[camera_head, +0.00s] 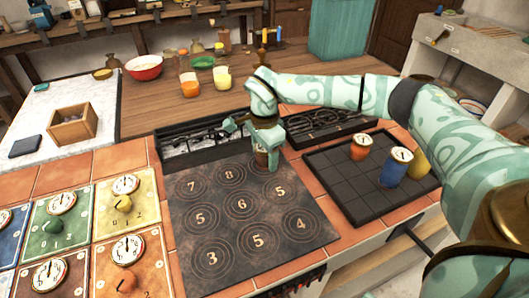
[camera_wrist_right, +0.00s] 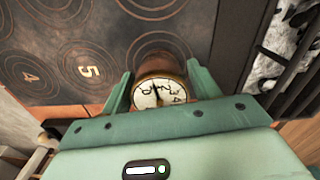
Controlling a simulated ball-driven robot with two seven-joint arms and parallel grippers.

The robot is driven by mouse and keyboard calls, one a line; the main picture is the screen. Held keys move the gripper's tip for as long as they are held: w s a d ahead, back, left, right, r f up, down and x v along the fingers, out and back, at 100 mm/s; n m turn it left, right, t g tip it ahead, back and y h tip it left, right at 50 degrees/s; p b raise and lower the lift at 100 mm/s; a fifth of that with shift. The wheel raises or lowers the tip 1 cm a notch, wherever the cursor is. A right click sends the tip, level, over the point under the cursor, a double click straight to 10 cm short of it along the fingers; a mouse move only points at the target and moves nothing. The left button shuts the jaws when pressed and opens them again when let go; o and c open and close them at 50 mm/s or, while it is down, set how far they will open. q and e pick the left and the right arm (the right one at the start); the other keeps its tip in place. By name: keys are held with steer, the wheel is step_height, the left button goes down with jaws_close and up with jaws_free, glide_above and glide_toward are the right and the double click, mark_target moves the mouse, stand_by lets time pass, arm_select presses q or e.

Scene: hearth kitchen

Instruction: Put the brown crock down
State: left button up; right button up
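The brown crock (camera_head: 261,159) is at the far right part of the dark hob plate (camera_head: 213,250), mostly hidden by my right gripper (camera_head: 262,148). In the right wrist view the crock (camera_wrist_right: 158,90) shows its round white dial lid between the two fingers of the gripper (camera_wrist_right: 160,85). The fingers lie against its sides, so the gripper looks shut on it. The crock looks upright at the plate; whether its base touches the plate cannot be told. My left gripper is not in view.
A dark gridded tray (camera_head: 345,190) at the right holds orange, blue and yellow crocks. Black bins (camera_head: 200,150) of utensils stand behind the plate. Coloured tiles (camera_head: 85,235) with dials lie at the left. The plate's numbered rings look clear.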

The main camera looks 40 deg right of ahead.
steer(key=shift+o, duration=0.2)
steer(key=shift+r, duration=0.1)
arm_select(q)
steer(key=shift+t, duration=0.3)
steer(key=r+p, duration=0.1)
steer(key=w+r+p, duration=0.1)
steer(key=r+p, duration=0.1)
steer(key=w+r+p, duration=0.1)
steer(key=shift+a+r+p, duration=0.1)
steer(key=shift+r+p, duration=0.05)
steer(key=shift+p, duration=0.2)
arm_select(e)
step_height(320, 180, up, 12)
steer(key=shift+r, duration=0.1)
